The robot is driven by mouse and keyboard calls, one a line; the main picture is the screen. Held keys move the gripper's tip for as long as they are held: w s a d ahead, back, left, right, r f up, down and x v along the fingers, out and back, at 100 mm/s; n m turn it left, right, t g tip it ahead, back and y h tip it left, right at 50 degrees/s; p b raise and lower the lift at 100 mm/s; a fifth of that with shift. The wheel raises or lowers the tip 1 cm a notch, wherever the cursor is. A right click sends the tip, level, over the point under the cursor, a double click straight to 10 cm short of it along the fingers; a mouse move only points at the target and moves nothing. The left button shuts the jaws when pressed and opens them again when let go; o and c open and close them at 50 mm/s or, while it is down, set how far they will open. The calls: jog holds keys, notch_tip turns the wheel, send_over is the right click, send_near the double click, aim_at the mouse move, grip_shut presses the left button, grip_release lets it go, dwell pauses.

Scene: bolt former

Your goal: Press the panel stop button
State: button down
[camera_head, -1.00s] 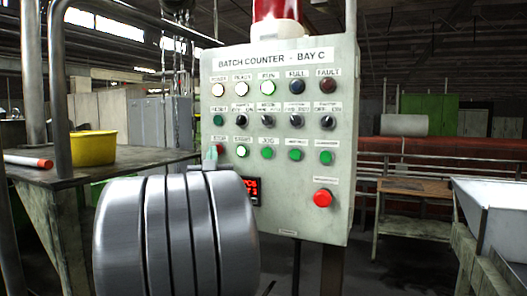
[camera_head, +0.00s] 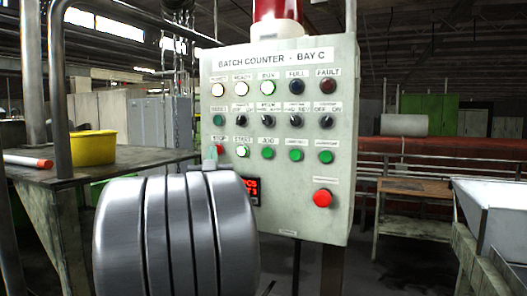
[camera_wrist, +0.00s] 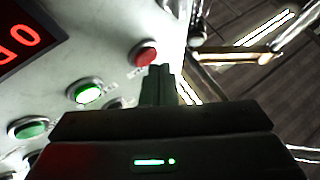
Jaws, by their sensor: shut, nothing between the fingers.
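The red stop button (camera_head: 220,149) sits under the STOP label at the left edge of the grey "BATCH COUNTER - BAY C" panel (camera_head: 275,215).
The lit green start button (camera_head: 242,151) is just right of the stop button. A larger red button (camera_head: 322,198) sits lower right. A red digital display (camera_head: 251,190) is partly hidden by my arm. A table with a yellow bowl (camera_head: 93,146) stands left.

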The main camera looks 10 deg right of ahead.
jog(key=shift+w+f, duration=0.1)
dwell(0.3)
jog(key=shift+w+d+b, duration=0.15)
jog(key=shift+b, duration=0.25)
jog(key=shift+w+d, duration=0.1)
jog(key=shift+s+a+b, duration=0.25)
jog(key=shift+s+b, duration=0.1)
jog(key=shift+b, duration=0.1)
